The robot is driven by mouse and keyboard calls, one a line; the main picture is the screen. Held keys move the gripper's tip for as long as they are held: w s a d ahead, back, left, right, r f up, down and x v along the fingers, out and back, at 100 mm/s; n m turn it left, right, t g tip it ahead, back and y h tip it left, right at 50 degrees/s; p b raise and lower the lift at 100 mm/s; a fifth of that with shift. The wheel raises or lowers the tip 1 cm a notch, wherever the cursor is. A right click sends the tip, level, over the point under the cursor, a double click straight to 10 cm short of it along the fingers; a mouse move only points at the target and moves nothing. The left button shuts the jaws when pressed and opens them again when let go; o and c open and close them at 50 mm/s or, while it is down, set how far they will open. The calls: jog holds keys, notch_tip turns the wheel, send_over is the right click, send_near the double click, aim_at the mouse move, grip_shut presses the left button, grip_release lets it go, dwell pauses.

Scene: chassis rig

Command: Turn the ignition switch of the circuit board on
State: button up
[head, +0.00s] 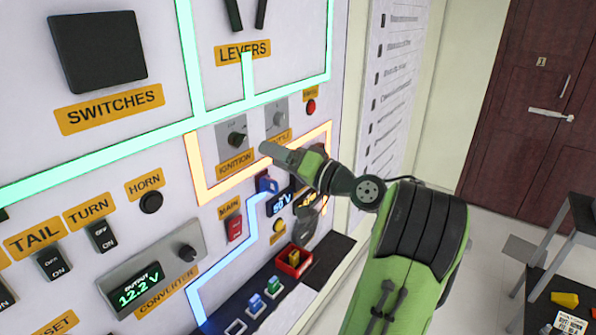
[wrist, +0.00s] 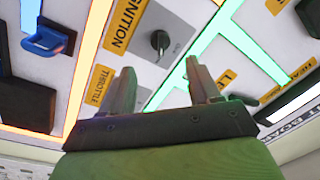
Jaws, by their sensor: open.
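The ignition switch (head: 236,138) is a dark rotary knob on a grey plate, above an orange IGNITION label (head: 235,163) on the white circuit board (head: 175,165). In the wrist view the ignition knob (wrist: 160,40) shows beyond the fingertips, a little above the gap between them. My gripper (head: 266,149) is just right of the ignition plate in the head view, in front of the board. In the wrist view my gripper (wrist: 158,80) is open, with its two fingers spread and nothing between them. It looks apart from the knob.
A throttle plate (head: 277,118) sits right of the ignition, with a red button (head: 311,107) beyond. Below are a blue handle (head: 267,184), a red MAIN switch (head: 234,228) and a converter panel (head: 150,275). A dark door (head: 525,110) and a table (head: 570,225) stand at right.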

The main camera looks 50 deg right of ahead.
jog(key=s, duration=0.6)
jog(key=shift+s+d+f, duration=0.15)
jog(key=shift+d+f, duration=0.05)
jog(key=shift+f, duration=0.05)
jog(key=w+a+f+n+g+y, duration=0.1)
jog(key=w+a+f+n+g, duration=0.3)
jog(key=a, duration=0.7)
jog(key=w+a+f+n+g+y, duration=0.1)
jog(key=w+a+f+n+g, duration=0.1)
jog(key=w+a+f+g, duration=0.6)
jog(key=s+a+n+h, duration=0.2)
jog(key=s+a, duration=0.9)
jog(key=a, duration=0.1)
jog(key=s+f+g+h, duration=0.1)
jog(key=s+f, duration=0.1)
jog(key=s, duration=0.9)
jog(key=shift+a+n, duration=0.2)
jog(key=shift+n, duration=0.2)
